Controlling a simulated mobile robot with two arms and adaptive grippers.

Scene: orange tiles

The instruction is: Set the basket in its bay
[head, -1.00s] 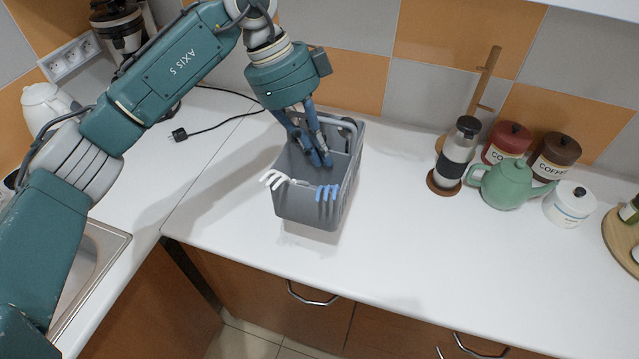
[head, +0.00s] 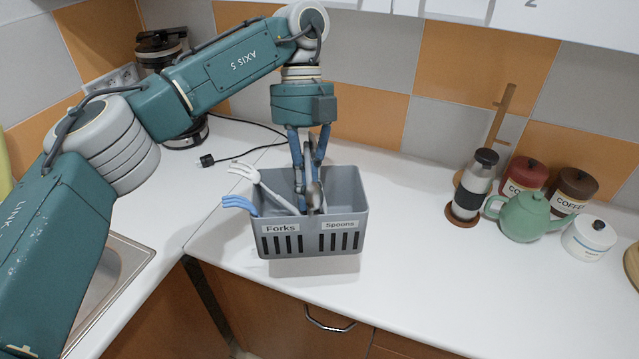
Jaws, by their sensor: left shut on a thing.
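The grey basket (head: 350,235) has compartments and a slotted front labelled "Forks" and "Spoons". A white fork (head: 243,171) and a blue fork (head: 240,204) lean out on its left side. A grey spoon (head: 315,194) stands near its middle. My left gripper (head: 307,200) points down into the middle of the basket and is shut on it; the grip point is partly hidden by the cutlery. The basket is upright, with a shadow on the counter below its front, and seems slightly raised. I cannot make out a bay. My right gripper is not in view.
The white counter (head: 410,270) is clear right of the basket. Further right stand a coffee press (head: 472,190), a green teapot (head: 523,215), a red canister (head: 522,178), a brown canister (head: 572,190) and a white jar (head: 590,238). A sink (head: 115,275) is at left.

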